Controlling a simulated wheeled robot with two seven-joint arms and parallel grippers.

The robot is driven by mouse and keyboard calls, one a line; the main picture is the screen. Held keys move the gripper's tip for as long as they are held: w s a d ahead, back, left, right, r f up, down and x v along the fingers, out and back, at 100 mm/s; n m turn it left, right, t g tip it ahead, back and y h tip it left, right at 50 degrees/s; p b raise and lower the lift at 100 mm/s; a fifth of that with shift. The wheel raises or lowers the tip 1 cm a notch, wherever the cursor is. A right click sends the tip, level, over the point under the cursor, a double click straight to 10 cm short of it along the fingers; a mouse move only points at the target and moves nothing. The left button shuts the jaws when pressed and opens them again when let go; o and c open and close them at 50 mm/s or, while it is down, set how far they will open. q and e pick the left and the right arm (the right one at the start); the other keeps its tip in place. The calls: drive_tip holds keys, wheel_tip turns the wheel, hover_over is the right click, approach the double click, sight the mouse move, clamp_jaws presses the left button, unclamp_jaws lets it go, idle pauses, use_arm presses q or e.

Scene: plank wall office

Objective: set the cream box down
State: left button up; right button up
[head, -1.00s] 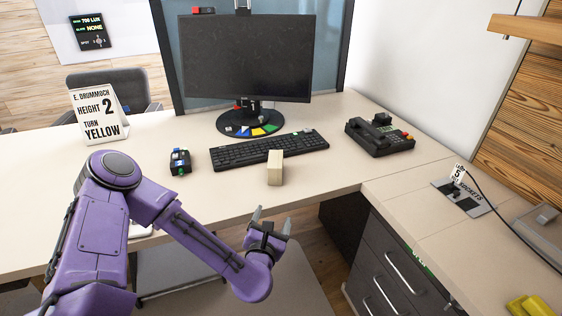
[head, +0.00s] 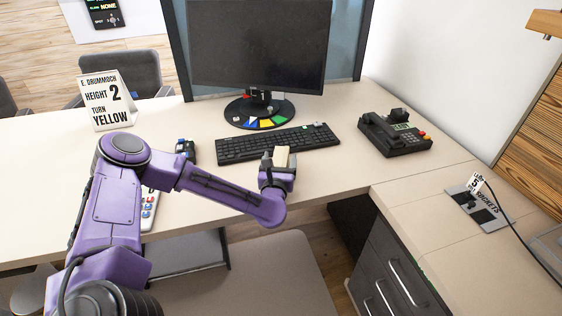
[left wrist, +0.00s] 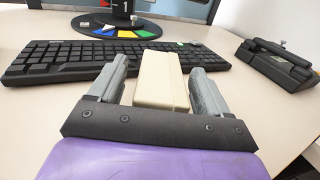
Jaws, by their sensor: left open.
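The cream box (head: 280,157) stands on the desk just in front of the black keyboard, near the desk's front edge. My left gripper (head: 277,161) is at the box, with its fingers on either side of it. In the left wrist view the cream box (left wrist: 160,79) lies between the two grey fingers of my left gripper (left wrist: 158,80). The jaws are open, with a gap showing at the left finger; the right finger is very close to the box. The box's lower part is partly hidden by the gripper. My right gripper is not in view.
The keyboard (head: 236,149) is right behind the box. The monitor (head: 258,45) stands behind it on a round base with coloured segments. A black desk phone (head: 395,133) is to the right, and a name sign (head: 107,105) to the left. Desk right of the box is clear.

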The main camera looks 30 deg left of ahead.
use_arm(q)
drive_tip(key=shift+w+a, duration=0.25)
drive_tip(key=shift+w, duration=0.3)
drive_tip(key=shift+c, duration=0.3)
